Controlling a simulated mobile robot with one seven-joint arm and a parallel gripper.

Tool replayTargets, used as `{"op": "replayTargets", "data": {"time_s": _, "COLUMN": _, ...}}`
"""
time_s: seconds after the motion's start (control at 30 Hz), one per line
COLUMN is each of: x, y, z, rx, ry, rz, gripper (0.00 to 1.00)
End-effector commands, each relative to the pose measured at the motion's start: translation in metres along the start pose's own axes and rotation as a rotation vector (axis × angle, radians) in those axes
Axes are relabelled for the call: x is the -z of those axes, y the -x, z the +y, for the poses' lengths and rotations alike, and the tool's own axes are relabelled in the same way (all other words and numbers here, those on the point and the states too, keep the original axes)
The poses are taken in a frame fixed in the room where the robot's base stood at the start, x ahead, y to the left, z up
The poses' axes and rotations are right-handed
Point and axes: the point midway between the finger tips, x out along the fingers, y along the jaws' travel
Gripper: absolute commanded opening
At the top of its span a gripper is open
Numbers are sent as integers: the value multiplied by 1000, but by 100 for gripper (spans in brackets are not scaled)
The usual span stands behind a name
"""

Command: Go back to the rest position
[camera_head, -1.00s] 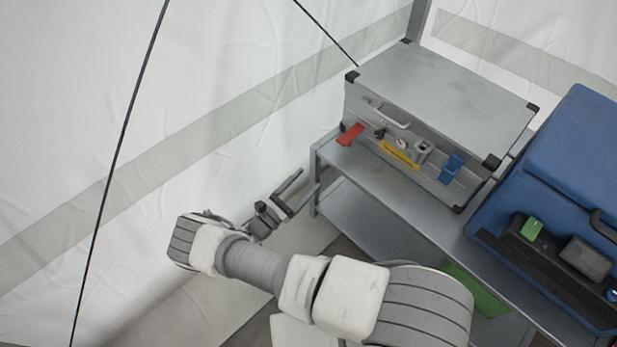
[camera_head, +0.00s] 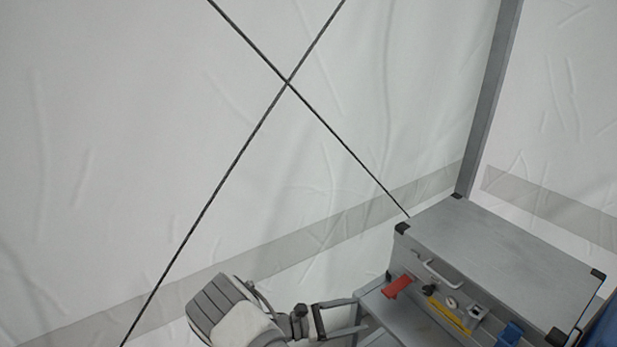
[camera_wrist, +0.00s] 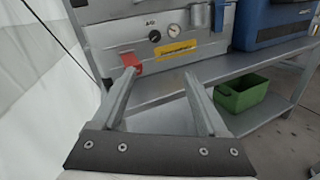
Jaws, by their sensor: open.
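My gripper (camera_head: 340,318) is at the bottom of the head view, to the left of the shelf and the grey case. Its two fingers are apart with nothing between them. In the wrist view my gripper (camera_wrist: 160,90) also shows open and empty, its fingers pointing towards the case front and the shelf. Much of my arm is below the lower edge of the head view.
A grey metal case (camera_head: 500,250) with a red handle (camera_head: 397,286) stands on a grey shelf (camera_wrist: 255,62). A blue case (camera_wrist: 270,25) stands to its right. A green bin (camera_wrist: 240,92) sits on the lower shelf. White tent wall (camera_head: 130,130) with crossing black cords lies left.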

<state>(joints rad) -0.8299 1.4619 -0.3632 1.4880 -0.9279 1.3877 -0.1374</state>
Motion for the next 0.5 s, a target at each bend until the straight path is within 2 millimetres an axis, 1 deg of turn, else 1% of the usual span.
{"op": "replayTargets", "data": {"time_s": 0.03, "x": -11, "y": -2, "z": 2, "rx": 46, "ry": -25, "rz": 30, "gripper": 76}}
{"op": "replayTargets", "data": {"time_s": 0.5, "x": -98, "y": -15, "z": -2, "rx": 422, "ry": -255, "rz": 289, "gripper": 76}}
